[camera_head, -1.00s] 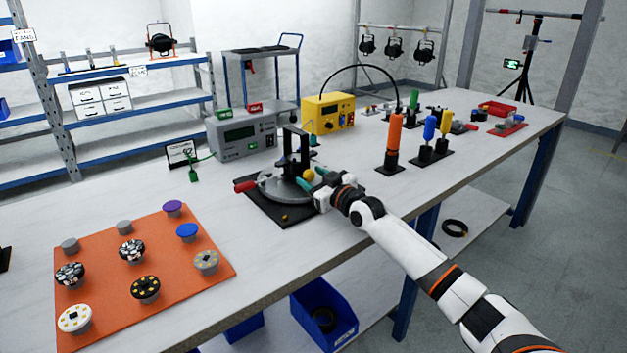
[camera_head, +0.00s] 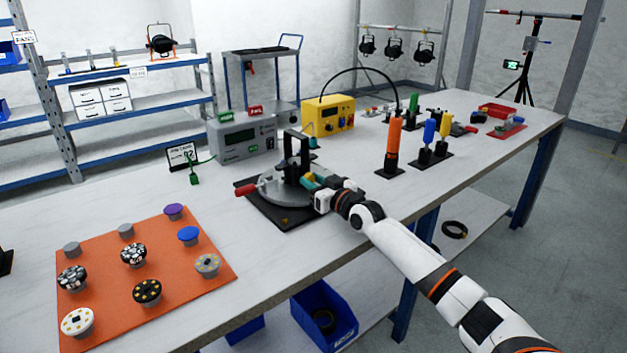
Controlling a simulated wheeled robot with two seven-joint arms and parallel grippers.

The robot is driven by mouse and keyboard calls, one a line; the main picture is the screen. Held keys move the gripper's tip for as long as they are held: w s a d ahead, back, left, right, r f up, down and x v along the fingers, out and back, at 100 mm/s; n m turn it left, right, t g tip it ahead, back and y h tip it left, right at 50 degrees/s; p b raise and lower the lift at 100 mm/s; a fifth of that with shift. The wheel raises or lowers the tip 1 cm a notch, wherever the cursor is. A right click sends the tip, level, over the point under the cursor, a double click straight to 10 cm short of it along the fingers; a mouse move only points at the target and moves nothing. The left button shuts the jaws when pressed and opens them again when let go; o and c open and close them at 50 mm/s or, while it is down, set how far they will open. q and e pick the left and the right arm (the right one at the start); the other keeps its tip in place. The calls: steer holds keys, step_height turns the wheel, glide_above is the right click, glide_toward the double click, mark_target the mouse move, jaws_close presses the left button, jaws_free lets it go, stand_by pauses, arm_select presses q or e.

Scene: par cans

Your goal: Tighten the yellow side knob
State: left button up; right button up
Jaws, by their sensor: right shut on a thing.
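The yellow side knob (camera_head: 309,177) sits at the right side of a grey round fixture (camera_head: 275,191) with an upright black bracket (camera_head: 297,150). The fixture stands on a black base plate (camera_head: 265,210) and has a red handle (camera_head: 246,189) at its left. My right gripper (camera_head: 314,180), with teal fingertips, comes in from the right and is shut on the yellow knob; the fingers partly hide it. A small brass piece (camera_head: 285,221) lies on the base plate's front part. My left gripper does not show.
An orange mat (camera_head: 200,290) with several round lamp parts lies at the left. A grey meter box (camera_head: 240,140) and a yellow box (camera_head: 328,115) stand behind the fixture. Orange (camera_head: 393,145) and blue (camera_head: 429,132) handled tools stand to the right. The table front is clear.

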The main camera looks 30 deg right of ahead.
steer(key=shift+m+p, duration=0.3)
steer(key=shift+m, duration=0.9)
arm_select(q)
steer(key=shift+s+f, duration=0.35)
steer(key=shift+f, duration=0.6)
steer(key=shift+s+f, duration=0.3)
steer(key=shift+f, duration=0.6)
arm_select(e)
steer(key=shift+m, duration=1.2)
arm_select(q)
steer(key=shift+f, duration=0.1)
arm_select(e)
steer(key=o, duration=1)
arm_select(q)
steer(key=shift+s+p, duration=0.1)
steer(key=shift+p, duration=0.2)
arm_select(e)
steer(key=shift+s, duration=0.1)
